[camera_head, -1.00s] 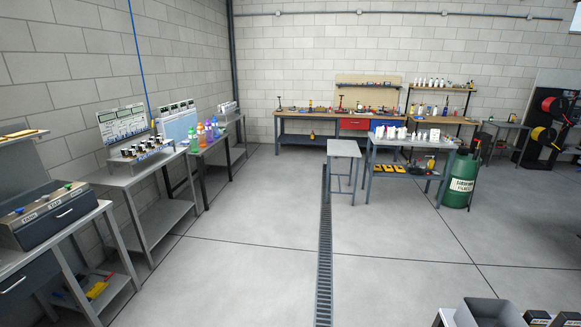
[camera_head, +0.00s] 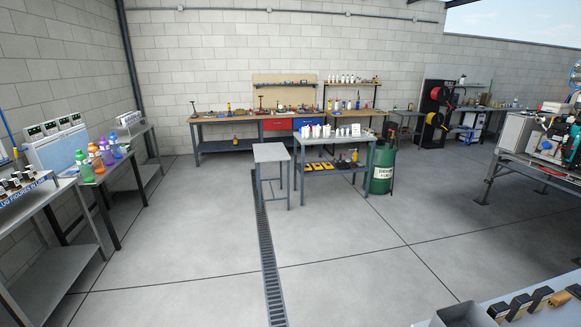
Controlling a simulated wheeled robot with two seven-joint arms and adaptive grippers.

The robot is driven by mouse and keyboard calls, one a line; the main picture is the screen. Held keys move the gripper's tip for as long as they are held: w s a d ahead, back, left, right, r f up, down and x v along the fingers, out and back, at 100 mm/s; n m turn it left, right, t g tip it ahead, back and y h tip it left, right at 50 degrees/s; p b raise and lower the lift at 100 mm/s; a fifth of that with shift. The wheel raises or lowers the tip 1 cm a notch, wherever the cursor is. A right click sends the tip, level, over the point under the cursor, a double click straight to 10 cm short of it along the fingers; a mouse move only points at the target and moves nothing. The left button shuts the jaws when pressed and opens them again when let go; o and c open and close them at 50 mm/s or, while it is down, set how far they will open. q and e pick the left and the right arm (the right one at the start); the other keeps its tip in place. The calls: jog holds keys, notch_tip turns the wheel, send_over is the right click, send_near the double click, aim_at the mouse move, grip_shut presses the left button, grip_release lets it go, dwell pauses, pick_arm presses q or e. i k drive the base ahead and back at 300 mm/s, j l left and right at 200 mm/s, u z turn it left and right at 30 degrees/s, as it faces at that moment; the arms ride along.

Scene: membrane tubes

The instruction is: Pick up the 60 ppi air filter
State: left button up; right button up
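I cannot make out a 60 ppi air filter; labels are too small to read at this distance. On a light bench top (camera_head: 490,302) at the bottom right lie several dark blocks (camera_head: 520,304) and a brown block (camera_head: 559,299), beside a grey open bin (camera_head: 463,314) cut off by the lower edge. I cannot tell what these blocks are. Neither of my grippers is in view.
A small grey table (camera_head: 271,153) and a table with white bottles (camera_head: 333,151) stand mid-room by a green drum (camera_head: 382,168). Benches with coloured bottles (camera_head: 96,160) line the left. A machine bench (camera_head: 525,166) stands right. The floor (camera_head: 330,245) between is clear.

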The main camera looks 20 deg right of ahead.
aim_at(541, 295)
jog(key=i+z, duration=0.3)
jog(key=i+j+z, duration=0.1)
jog(key=i+z, duration=0.25)
jog(key=i+j+z, duration=0.1)
jog(key=i+z, duration=0.3)
jog(key=i+j+z, duration=0.2)
jog(key=z, duration=0.25)
jog(key=i+j+z, duration=0.15)
jog(key=z, duration=0.3)
jog(key=i+j+z, duration=0.25)
jog(key=z, duration=0.15)
jog(key=i+j+z, duration=0.15)
jog(key=z, duration=0.3)
jog(key=i+j+z, duration=0.1)
jog(key=z, duration=0.3)
jog(key=i+j+z, duration=0.1)
jog(key=j+z, duration=0.2)
jog(key=z, duration=0.15)
jog(key=j+z, duration=0.2)
jog(key=z, duration=0.25)
jog(key=i+j+z, duration=0.1)
jog(key=j+z, duration=0.35)
jog(key=i+j+z, duration=0.1)
jog(key=j+z, duration=0.15)
jog(key=z, duration=0.15)
jog(key=j+z, duration=0.3)
jog(key=j, duration=0.15)
jog(key=j+z, duration=0.25)
jog(key=j, duration=0.2)
